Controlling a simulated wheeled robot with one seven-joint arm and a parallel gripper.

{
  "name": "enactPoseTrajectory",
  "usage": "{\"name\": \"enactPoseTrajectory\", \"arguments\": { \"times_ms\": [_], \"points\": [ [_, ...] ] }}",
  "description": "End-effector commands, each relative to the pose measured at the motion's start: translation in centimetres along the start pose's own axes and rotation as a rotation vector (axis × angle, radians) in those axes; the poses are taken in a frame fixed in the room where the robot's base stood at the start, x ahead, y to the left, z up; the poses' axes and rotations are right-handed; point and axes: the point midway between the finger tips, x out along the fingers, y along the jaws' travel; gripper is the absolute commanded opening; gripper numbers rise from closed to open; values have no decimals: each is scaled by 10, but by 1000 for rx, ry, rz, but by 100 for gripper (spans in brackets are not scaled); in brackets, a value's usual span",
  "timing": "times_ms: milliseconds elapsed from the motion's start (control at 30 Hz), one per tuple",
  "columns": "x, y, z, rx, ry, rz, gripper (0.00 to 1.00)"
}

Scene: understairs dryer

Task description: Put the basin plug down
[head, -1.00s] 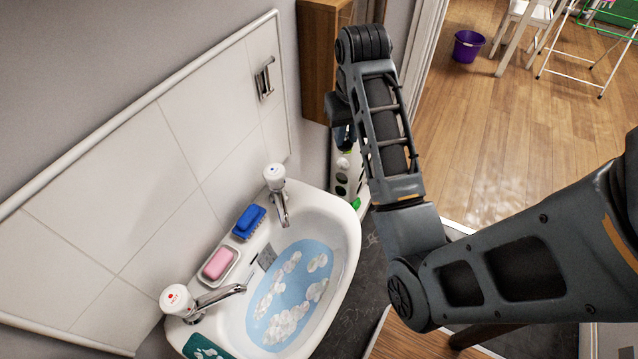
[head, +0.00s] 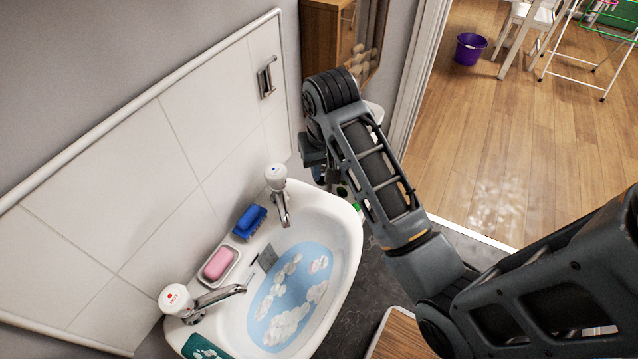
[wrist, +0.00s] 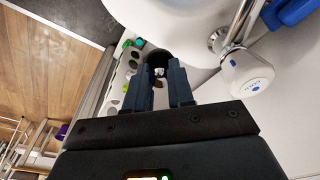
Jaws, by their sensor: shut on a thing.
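My gripper (wrist: 161,78) is shut on a small dark, rounded thing, the basin plug (wrist: 158,57), which shows between and beyond the fingertips in the wrist view. The plug is held just off the outer edge of the white basin (wrist: 170,30). In the head view my gripper is mostly hidden behind my wrist, past the basin's far end near the cold tap (head: 277,192). The plug cannot be made out there. The basin (head: 349,235) holds bluish water with white foam (head: 285,325).
A pink soap (head: 218,264) in a dish and a blue brush (head: 249,220) lie on the basin's back ledge. A hot tap (head: 180,301) stands at the near end. A wooden cabinet (head: 325,40) hangs beyond. A white holder with round holes (wrist: 122,75) stands beside the gripper.

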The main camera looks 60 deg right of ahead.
Motion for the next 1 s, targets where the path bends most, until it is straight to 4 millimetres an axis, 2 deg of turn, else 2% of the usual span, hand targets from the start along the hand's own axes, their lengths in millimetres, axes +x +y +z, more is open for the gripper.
{"name": "enactPoseTrajectory", "arguments": {
  "times_ms": [100, 233, 500, 933, 967, 1000],
  "points": [
    [5, -9, 7, -1, -1, 0, 0],
    [12, -11, 10, 0, -2, 1, 0],
    [44, -11, 14, 0, -1, 1, 0],
    [50, -11, 14, 0, 1, 0, 0],
    [50, -11, 14, 0, 1, 0, 26],
    [50, -11, 14, 0, 1, 0, 29]
  ]
}}
